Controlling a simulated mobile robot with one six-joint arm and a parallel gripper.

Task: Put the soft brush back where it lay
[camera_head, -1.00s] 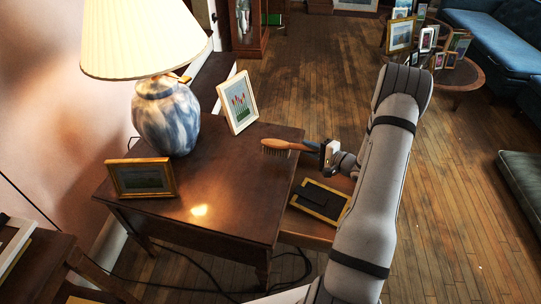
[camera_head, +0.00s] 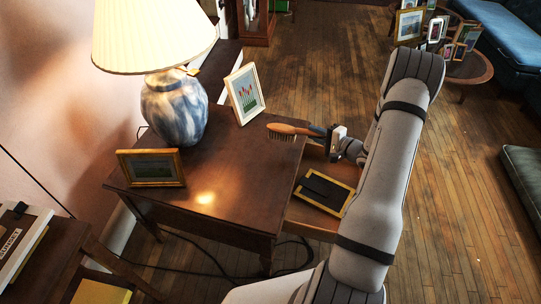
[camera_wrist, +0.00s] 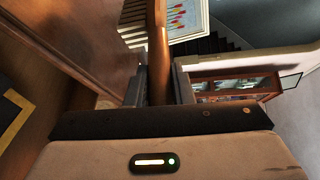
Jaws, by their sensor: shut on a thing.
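The soft brush (camera_head: 287,129) has a wooden body and pale bristles that point down. My gripper (camera_head: 326,140) is shut on one end of it and holds it level at the right edge of the dark side table (camera_head: 235,185). I cannot tell whether the bristles touch the tabletop. In the wrist view the brush's wooden handle (camera_wrist: 158,60) runs straight out between my two fingers, with the bristles (camera_wrist: 133,22) on its left. The end within the fingers is hidden in the head view.
On the table stand a lamp with a blue-white base (camera_head: 174,108), a white-framed picture (camera_head: 261,107) and a gold-framed picture (camera_head: 151,168). A black-backed gold frame (camera_head: 324,191) lies on a lower surface right of the table. The table's front middle is clear.

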